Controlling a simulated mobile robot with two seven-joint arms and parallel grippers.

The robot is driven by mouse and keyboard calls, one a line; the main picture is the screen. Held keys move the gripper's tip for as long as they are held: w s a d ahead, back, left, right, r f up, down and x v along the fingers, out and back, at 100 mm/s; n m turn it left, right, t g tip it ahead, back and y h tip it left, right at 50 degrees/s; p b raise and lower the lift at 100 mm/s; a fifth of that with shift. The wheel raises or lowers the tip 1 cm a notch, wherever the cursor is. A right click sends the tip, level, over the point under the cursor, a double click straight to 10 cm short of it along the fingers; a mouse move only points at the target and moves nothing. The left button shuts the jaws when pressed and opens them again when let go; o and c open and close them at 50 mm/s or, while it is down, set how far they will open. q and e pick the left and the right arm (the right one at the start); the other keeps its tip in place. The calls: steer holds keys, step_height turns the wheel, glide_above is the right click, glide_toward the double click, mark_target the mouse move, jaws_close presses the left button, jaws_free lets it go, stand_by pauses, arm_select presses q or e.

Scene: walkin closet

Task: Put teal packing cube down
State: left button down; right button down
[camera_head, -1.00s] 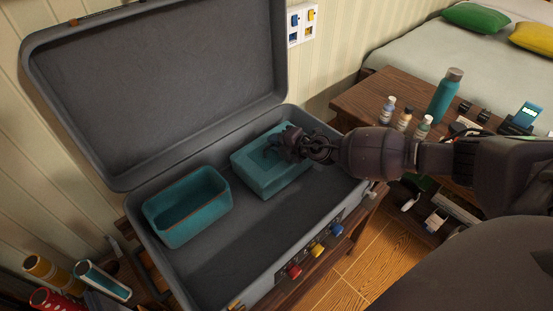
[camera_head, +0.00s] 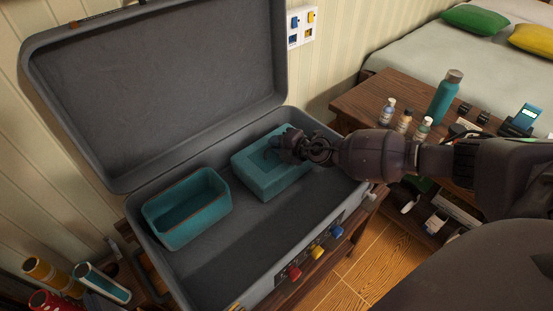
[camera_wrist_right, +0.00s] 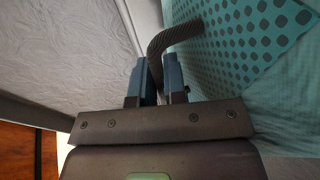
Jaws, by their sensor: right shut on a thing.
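The teal packing cube (camera_head: 268,177) lies in the open grey suitcase (camera_head: 222,247), toward the back right of its floor. My right gripper (camera_head: 272,148) is over the cube's top. In the right wrist view the gripper (camera_wrist_right: 158,85) is shut on the cube's dark handle loop, and the cube's dotted teal face (camera_wrist_right: 245,50) fills the right side. The head view does not show a clear gap under the cube. An open teal bin (camera_head: 186,218) sits in the suitcase to the left, apart from the cube. My left gripper is out of view.
The suitcase lid (camera_head: 160,85) stands open at the back. Red, yellow and blue knobs (camera_head: 317,253) line the suitcase front. A wooden table (camera_head: 372,98) at the right holds a teal bottle (camera_head: 445,97) and small bottles. The suitcase's front floor is clear.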

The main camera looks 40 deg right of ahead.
steer(key=shift+s+f, duration=0.15)
steer(key=shift+f, duration=0.05)
